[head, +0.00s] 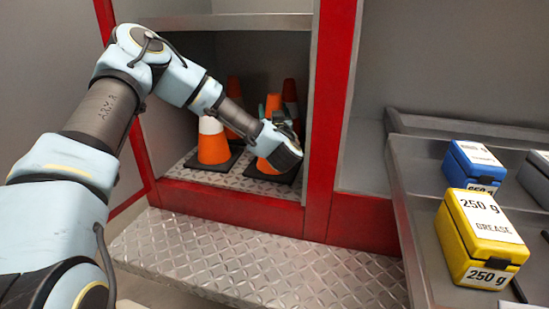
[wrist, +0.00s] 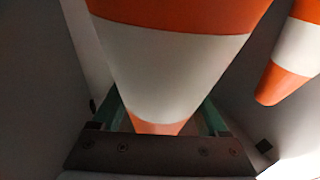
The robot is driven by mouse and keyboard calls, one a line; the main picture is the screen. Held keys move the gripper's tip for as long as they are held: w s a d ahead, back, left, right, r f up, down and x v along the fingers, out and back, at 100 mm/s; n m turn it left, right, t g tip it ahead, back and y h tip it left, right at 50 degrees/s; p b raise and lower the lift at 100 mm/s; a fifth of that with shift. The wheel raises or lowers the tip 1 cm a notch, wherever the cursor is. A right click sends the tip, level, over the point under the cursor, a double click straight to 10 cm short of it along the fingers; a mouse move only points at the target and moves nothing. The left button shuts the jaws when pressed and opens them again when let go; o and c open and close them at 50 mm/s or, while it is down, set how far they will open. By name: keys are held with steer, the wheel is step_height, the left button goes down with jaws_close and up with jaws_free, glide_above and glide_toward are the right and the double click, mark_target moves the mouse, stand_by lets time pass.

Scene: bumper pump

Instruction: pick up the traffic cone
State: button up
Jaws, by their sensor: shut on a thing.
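Several orange traffic cones stand on the lower shelf of a red-framed cabinet. My gripper (head: 271,108) reaches into the right part of this compartment and is shut on an orange traffic cone (head: 264,165), whose middle is largely hidden behind my wrist. In the wrist view this held cone (wrist: 165,70), orange with a broad white band, fills the middle and narrows down between the greenish fingers. Its contact with the fingers is partly hidden. I cannot tell whether its base touches the shelf.
Another cone (head: 213,143) stands left of my gripper, with one more (head: 236,112) behind it. A darker cone (head: 290,97) is close at the right. The red post (head: 327,120) bounds the compartment. A yellow grease box (head: 480,235) and a blue box (head: 473,166) stand on the right-hand counter.

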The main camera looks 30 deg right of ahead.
jaws_close()
steer(key=shift+r, duration=0.2)
stand_by(0.5)
